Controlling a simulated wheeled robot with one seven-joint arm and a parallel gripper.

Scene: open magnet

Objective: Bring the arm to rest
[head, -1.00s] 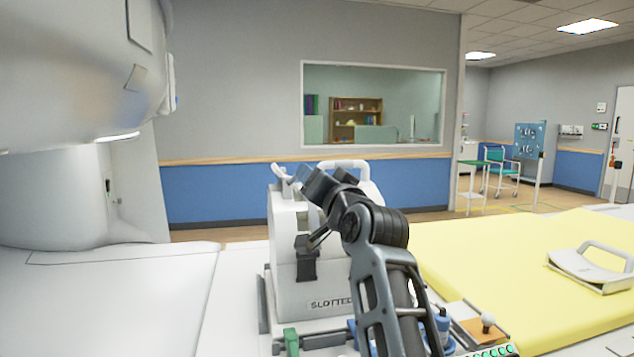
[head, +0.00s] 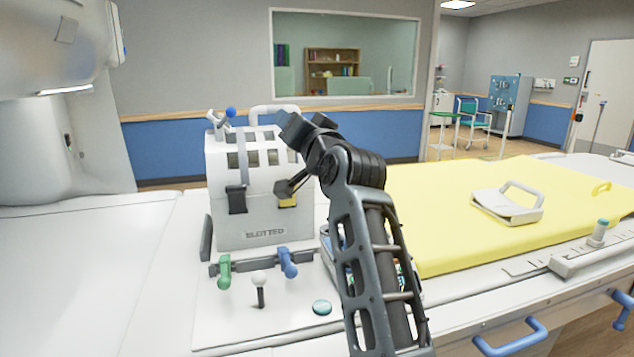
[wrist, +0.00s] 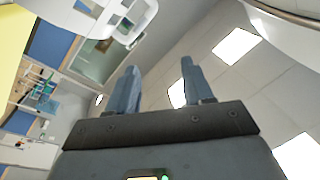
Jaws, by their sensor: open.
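My gripper (wrist: 159,70) shows in the wrist view with its two grey-blue fingers apart and nothing between them. Ceiling panels and lights are behind the fingers. In the head view my arm (head: 372,255) rises from the bottom, bends at a dark joint, and its upper part reaches left in front of the white slotted box (head: 262,215). The finger tips cannot be made out there. I cannot tell whether the arm touches the box.
The slotted box stands on a white board with a green handle (head: 224,271), a blue handle (head: 288,263) and a white knob (head: 259,279). A yellow mat (head: 430,215) bears a white handled plate (head: 508,203). White magnet housing (head: 45,130) overhangs at left. The bed at left is clear.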

